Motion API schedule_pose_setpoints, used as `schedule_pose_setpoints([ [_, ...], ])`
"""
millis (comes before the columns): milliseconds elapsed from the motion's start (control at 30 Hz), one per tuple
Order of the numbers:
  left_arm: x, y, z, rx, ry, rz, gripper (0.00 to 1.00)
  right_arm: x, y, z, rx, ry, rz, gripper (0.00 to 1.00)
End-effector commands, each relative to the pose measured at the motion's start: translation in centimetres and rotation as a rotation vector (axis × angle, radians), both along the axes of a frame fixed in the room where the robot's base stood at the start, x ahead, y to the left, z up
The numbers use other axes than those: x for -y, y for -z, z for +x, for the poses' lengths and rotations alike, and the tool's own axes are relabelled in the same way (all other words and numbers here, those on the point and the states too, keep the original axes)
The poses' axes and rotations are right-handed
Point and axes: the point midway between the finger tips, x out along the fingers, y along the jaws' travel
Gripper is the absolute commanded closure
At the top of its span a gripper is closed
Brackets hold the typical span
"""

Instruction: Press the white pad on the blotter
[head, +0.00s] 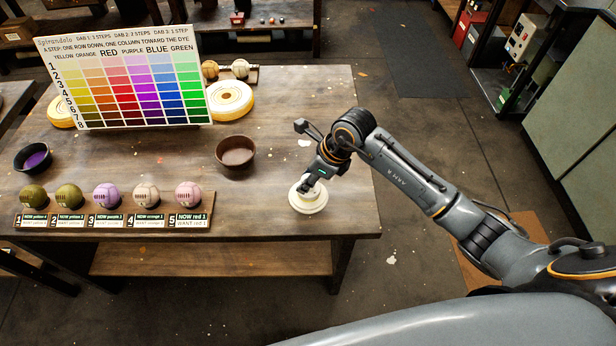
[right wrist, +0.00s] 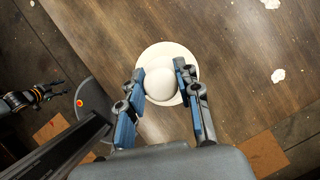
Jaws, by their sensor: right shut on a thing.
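The white pad (right wrist: 159,84) has a rounded top and sits between the fingers of my right gripper (right wrist: 155,82). My right gripper is shut on it. Below the pad is the blotter (right wrist: 150,52), a pale round disc on the table, also seen in the head view (head: 297,203). The pad appears to be on or just above the disc; contact is hard to tell. In the head view my right gripper (head: 308,186) points down over the disc near the table's front right corner. My left gripper (right wrist: 48,94) shows small at the left of the right wrist view, its fingers apart.
Several coloured balls (head: 106,195) stand on a labelled rack (head: 95,222) at front left. A purple dye bowl (head: 34,158), a brown bowl (head: 237,152), a colour chart (head: 124,78) and a yellow-white round disc (head: 231,100) are behind. Table right of the blotter is clear.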

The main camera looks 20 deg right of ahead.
Motion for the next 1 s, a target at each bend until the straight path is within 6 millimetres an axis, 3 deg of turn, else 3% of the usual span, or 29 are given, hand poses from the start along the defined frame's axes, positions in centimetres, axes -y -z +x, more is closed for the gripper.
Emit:
schedule_pose_setpoints([
  [1000, 0.05, 0.59, 0.2, 0.003, -0.002, -0.001, 0.6, 0.0, 0.6, 0.0, 0.0, -0.001, 0.0, 0.92],
])
